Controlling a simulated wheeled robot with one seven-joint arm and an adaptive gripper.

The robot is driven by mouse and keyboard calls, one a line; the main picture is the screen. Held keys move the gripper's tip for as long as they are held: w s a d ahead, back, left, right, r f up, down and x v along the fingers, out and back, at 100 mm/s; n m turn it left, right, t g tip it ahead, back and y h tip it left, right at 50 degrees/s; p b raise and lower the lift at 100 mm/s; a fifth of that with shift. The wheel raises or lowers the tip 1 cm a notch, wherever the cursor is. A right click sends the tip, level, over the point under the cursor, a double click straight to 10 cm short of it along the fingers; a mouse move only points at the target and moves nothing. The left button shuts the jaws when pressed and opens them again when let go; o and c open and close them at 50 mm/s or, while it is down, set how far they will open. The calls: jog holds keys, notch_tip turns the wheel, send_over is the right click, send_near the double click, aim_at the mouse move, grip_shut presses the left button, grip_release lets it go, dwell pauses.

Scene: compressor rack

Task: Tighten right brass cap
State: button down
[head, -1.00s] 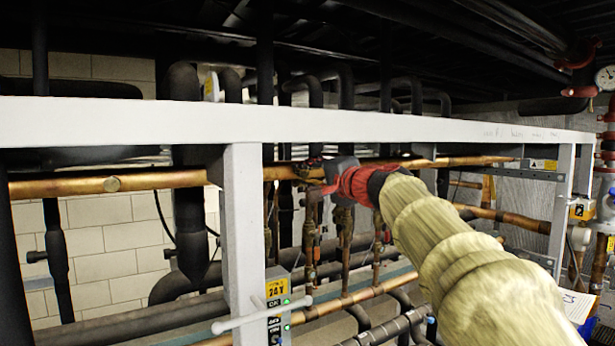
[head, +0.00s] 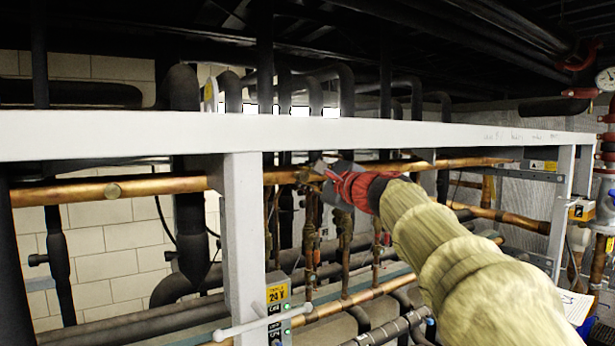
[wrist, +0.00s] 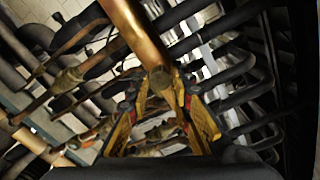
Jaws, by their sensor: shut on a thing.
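The right brass cap (wrist: 158,76) sits on the copper pipe and shows between my finger ends in the wrist view. In the head view it shows as a small round end (head: 304,176) just left of my gripper. My gripper (wrist: 160,92), with yellow and black fingers, is shut on the cap. In the head view my gripper (head: 318,174) reaches in below the white beam, and its fingers are small and partly hard to make out. The left brass cap (head: 113,190) is on the same copper pipe (head: 165,183), far left and clear of me.
A white beam (head: 400,131) runs across above the pipe, and a white post (head: 240,230) stands left of my gripper. Dark insulated pipes (head: 187,200) and thin vertical copper pipes crowd behind.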

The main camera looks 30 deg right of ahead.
jog(key=shift+f, duration=0.15)
dwell(0.4)
jog(key=c, duration=1.7)
grip_release()
jog(key=shift+o, duration=0.6)
jog(key=s, duration=1.2)
jog(key=shift+d, duration=0.25)
